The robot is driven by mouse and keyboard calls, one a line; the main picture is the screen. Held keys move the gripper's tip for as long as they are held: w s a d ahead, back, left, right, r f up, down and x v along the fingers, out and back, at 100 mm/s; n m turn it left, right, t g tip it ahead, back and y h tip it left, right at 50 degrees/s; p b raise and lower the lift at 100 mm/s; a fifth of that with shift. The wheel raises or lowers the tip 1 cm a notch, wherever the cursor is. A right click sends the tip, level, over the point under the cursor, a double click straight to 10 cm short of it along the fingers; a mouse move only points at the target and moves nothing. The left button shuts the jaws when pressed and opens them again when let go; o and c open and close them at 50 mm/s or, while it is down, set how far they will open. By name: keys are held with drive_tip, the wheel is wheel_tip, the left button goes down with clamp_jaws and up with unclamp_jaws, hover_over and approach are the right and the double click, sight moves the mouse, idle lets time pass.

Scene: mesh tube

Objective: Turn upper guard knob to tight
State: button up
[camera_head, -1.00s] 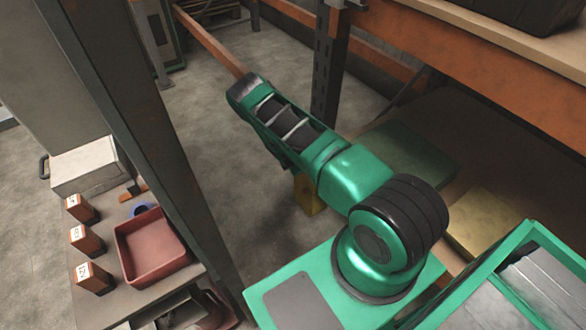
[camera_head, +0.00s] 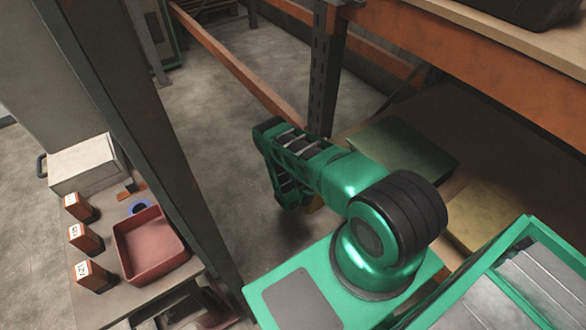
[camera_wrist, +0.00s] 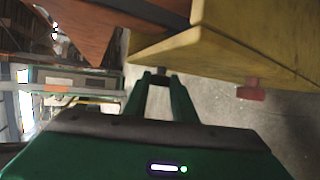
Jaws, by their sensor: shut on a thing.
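In the wrist view, my gripper (camera_wrist: 161,80) points away from the camera, with its two green fingers close together around a small dark piece (camera_wrist: 162,75). This dark piece sits at the edge of a yellow guard-like body (camera_wrist: 215,52), and I cannot tell for certain that it is the upper guard knob. A red knob (camera_wrist: 251,90) sticks out from the yellow body further right, apart from my fingers. In the head view my arm hides the gripper and most of the yellow body; only a sliver shows beneath the arm.
An orange beam (camera_head: 240,72) and a dark rack post (camera_head: 325,75) stand close beyond my arm. Shelf boards lie to the right. At the left, a bench holds a red tray (camera_head: 150,243) and several orange boxes. Grey floor is open between post and bench.

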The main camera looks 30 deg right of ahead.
drive_tip(key=shift+s+f+t, duration=0.1)
drive_tip(key=shift+f+t, duration=0.2)
drive_tip(key=shift+t, duration=0.4)
drive_tip(key=shift+m+h, duration=0.3)
drive_tip(key=o, duration=1)
drive_tip(key=shift+o, duration=0.2)
drive_tip(key=v, duration=1)
drive_tip(key=shift+s, duration=0.3)
